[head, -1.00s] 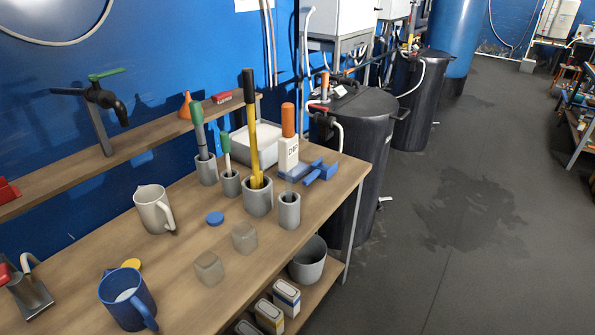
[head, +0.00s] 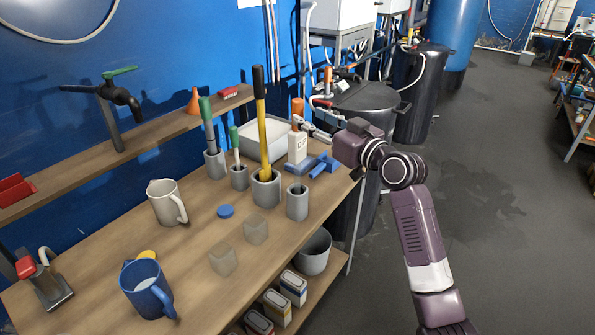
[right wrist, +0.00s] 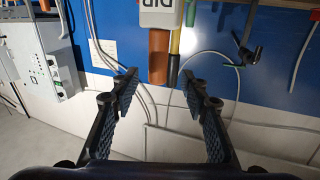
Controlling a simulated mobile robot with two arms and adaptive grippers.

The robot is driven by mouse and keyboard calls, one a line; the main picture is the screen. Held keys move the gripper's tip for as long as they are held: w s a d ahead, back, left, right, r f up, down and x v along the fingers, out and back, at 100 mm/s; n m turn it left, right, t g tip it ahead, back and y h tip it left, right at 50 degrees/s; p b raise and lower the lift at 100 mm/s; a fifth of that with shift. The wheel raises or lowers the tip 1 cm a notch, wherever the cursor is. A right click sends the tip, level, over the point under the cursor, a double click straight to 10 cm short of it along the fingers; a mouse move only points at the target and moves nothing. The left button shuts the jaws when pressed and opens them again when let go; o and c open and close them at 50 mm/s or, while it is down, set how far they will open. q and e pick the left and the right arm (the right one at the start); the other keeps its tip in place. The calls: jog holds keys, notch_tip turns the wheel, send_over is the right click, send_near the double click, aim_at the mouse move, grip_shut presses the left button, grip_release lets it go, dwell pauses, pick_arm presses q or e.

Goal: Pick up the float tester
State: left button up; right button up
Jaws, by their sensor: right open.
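A tester with an orange handle (head: 297,108) and a white block marked DIP (head: 297,147) stands upright above a grey cup (head: 297,204) near the bench's right end. No label reads "float", so the name is not confirmed. My right gripper (head: 311,128) is open beside the handle, coming from the right. In the right wrist view the DIP block (right wrist: 163,14) appears upside down, and the orange handle (right wrist: 158,55) lies between the open fingers (right wrist: 159,82), with no clear contact. My left gripper is not in view.
A yellow tool with a black handle (head: 264,130) stands close by in a wider cup; green-handled tools (head: 206,120) are further left. A white tray (head: 268,138) and blue pieces (head: 322,167) are near. Mugs (head: 148,288) stand at the front left. Dark tanks (head: 424,95) are behind.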

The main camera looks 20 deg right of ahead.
aim_at(301, 113)
jog(key=shift+x, duration=1)
jog(key=p+x, duration=0.2)
jog(key=x, duration=0.2)
jog(key=shift+d+f, duration=0.15)
jog(key=shift+d, duration=0.05)
jog(key=shift+w+a+f, duration=0.15)
jog(key=shift+w, duration=0.3)
grip_shut()
